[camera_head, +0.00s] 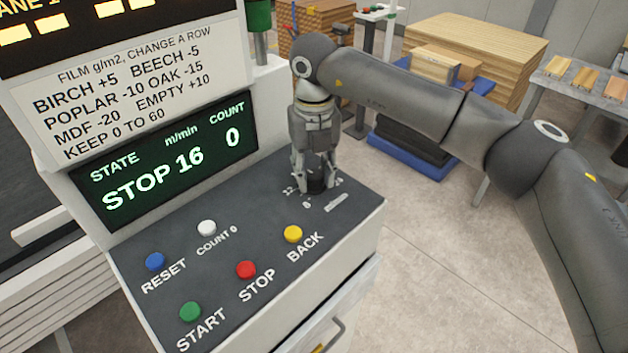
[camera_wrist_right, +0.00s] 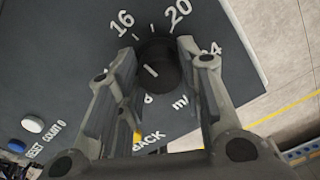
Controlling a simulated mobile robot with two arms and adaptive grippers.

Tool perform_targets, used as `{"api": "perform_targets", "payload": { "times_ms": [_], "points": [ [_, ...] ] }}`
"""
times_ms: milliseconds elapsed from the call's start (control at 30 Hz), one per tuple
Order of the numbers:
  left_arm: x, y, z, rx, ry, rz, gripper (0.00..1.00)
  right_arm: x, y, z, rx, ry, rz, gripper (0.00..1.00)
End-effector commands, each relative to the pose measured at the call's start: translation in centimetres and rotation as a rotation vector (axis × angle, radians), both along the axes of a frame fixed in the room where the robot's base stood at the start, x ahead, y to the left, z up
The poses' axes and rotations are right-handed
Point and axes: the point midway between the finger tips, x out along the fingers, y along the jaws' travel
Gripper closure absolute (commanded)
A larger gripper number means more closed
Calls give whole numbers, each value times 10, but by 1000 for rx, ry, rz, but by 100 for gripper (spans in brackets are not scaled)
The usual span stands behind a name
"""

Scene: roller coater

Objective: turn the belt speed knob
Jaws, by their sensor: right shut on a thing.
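The belt speed knob (camera_head: 316,184) is a dark round dial on the sloped console panel. In the right wrist view the knob (camera_wrist_right: 158,68) shows a light pointer line, with the marks 16 and 20 printed beyond it. My right gripper (camera_head: 315,182) points down over the knob, its two fingers shut on it from either side. The fingers also show in the right wrist view (camera_wrist_right: 160,62). The display (camera_head: 165,165) reads STATE STOP, 16 m/min, COUNT 0. My left gripper is not in view.
The panel also carries a blue RESET button (camera_head: 155,261), white COUNT 0 button (camera_head: 206,228), green START button (camera_head: 190,311), red STOP button (camera_head: 246,269) and yellow BACK button (camera_head: 293,233). A film table sign (camera_head: 125,95) stands behind. Stacked boards (camera_head: 470,55) lie beyond open floor.

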Motion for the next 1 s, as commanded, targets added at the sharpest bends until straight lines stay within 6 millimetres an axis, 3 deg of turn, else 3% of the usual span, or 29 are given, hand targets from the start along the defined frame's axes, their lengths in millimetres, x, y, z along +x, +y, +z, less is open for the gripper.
{"api": "perform_targets", "payload": {
  "times_ms": [400, 1000],
  "points": [
    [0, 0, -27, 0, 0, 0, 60, 0, 0, -1, 0, -1, 394, 90],
    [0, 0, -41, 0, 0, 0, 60, 1, 0, 1, 0, -3, 964, 90]
  ]
}}
